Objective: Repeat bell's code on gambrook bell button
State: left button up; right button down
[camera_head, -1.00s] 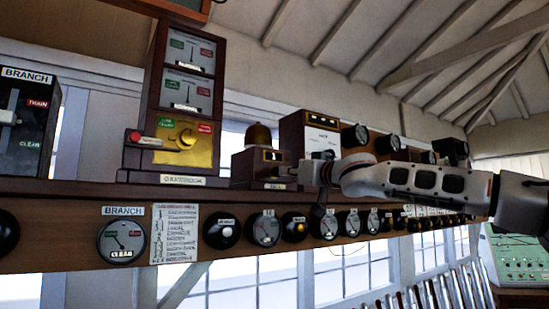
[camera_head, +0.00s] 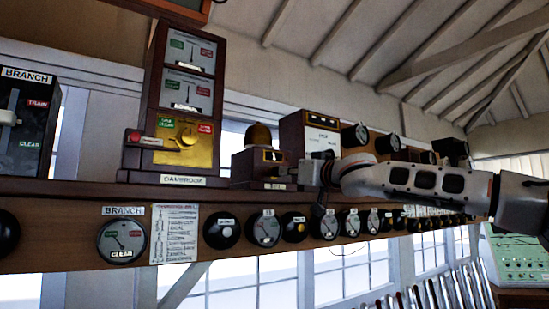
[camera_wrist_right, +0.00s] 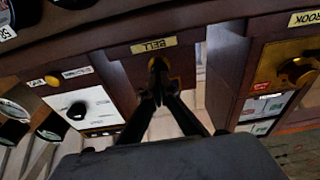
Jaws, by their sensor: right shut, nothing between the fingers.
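The Gambrook instrument (camera_head: 184,92) is a tall wooden case with two dials, a brass plate and a nameplate, left of centre in the head view. Right of it is a small wooden bell box (camera_head: 246,168) with an amber dome (camera_head: 258,136). In the right wrist view the bell box carries a BELL label (camera_wrist_right: 153,44). My right gripper (camera_wrist_right: 157,95) is shut and empty. Its fingertips are in front of the bell box, over a small brass piece below the label. They hide most of that piece, and I cannot tell whether they touch it. My left gripper is not in view.
A white-fronted case (camera_head: 321,138) stands right of the bell box. The Branch instrument (camera_head: 27,121) is at the far left. A row of dials and round knobs, including the Branch dial (camera_head: 122,242), runs below the shelf (camera_head: 85,190). Levers stand at lower right.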

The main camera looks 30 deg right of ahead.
jog(key=shift+w, duration=0.2)
jog(key=shift+s, duration=0.1)
dwell(1.0)
jog(key=shift+s+d+b, duration=0.2)
jog(key=shift+s+b, duration=0.2)
jog(key=shift+s, duration=2.1)
